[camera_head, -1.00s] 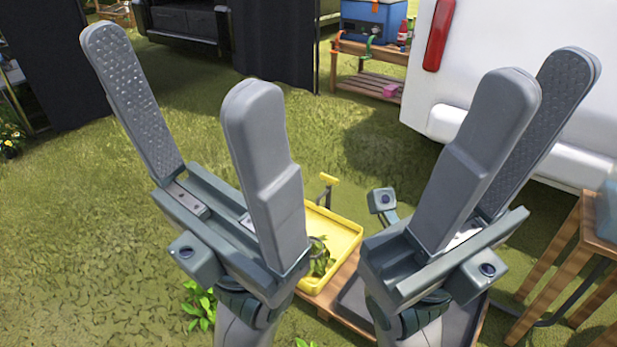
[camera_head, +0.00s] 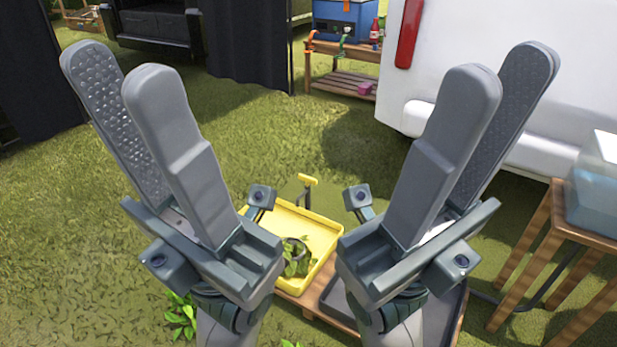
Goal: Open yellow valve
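A small yellow T-shaped handle (camera_head: 307,180) on a dark stem stands at the far edge of the yellow tray (camera_head: 322,232). I cannot tell for sure whether it is the yellow valve. At the back, an orange fitting (camera_head: 311,42) and a green fitting (camera_head: 345,42) are on a wooden stand. My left gripper (camera_head: 118,70) is open and empty, raised at the left of the tray. My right gripper (camera_head: 506,68) is open and empty, raised at the right. Both are apart from the yellow handle.
The yellow tray holds a leafy plant (camera_head: 296,258) and sits on a low wooden base beside a dark tray (camera_head: 450,318). A wooden stand (camera_head: 535,240) with a translucent bluish box (camera_head: 595,195) is at the right. A white vehicle (camera_head: 490,110) stands behind it. Grass is open at the left.

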